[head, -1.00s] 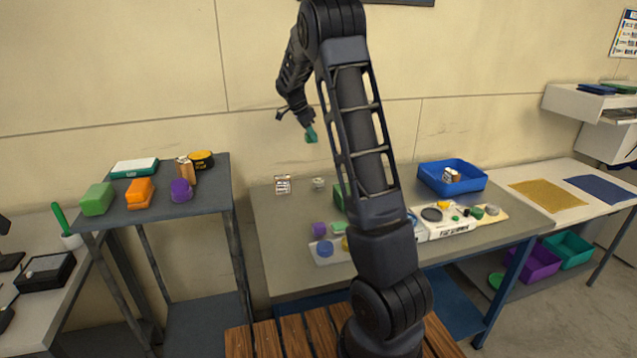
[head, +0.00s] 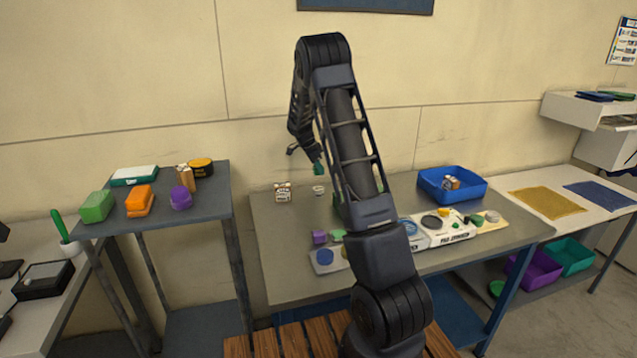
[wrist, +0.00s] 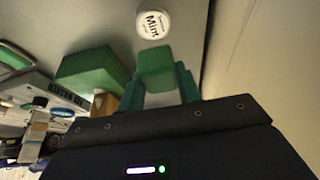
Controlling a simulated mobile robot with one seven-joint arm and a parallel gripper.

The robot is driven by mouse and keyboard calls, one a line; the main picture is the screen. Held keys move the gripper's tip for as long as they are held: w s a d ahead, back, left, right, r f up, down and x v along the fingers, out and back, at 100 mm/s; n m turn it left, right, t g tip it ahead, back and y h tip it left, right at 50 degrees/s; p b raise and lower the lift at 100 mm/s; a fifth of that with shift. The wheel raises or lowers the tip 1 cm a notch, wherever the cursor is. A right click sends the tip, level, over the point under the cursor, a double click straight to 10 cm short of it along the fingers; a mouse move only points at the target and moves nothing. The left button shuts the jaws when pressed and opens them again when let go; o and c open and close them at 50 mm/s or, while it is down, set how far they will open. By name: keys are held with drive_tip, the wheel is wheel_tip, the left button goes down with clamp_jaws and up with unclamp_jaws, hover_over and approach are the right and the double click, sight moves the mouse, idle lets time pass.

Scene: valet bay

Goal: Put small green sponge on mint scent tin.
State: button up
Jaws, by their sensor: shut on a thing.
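My gripper (head: 317,160) is shut on the small green sponge (wrist: 156,66), a little green block held between teal fingers in the wrist view. In the head view the sponge (head: 319,170) hangs above the back of the grey table. The mint scent tin (wrist: 154,23) is a round white tin labelled "Mint", just beyond the sponge in the wrist view. In the head view the tin (head: 319,189) stands on the table, below the sponge and apart from it.
A larger green block (wrist: 88,72) lies close beside the sponge in the wrist view; my arm partly hides it in the head view. A small printed box (head: 283,192) stands left of the tin. A blue bin (head: 452,192) is at the right.

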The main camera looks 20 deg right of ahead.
sight(322, 188)
drive_tip(key=shift+f, duration=3.4)
drive_tip(key=shift+f, duration=0.1)
drive_tip(key=o, duration=0.9)
drive_tip(key=shift+o, duration=0.2)
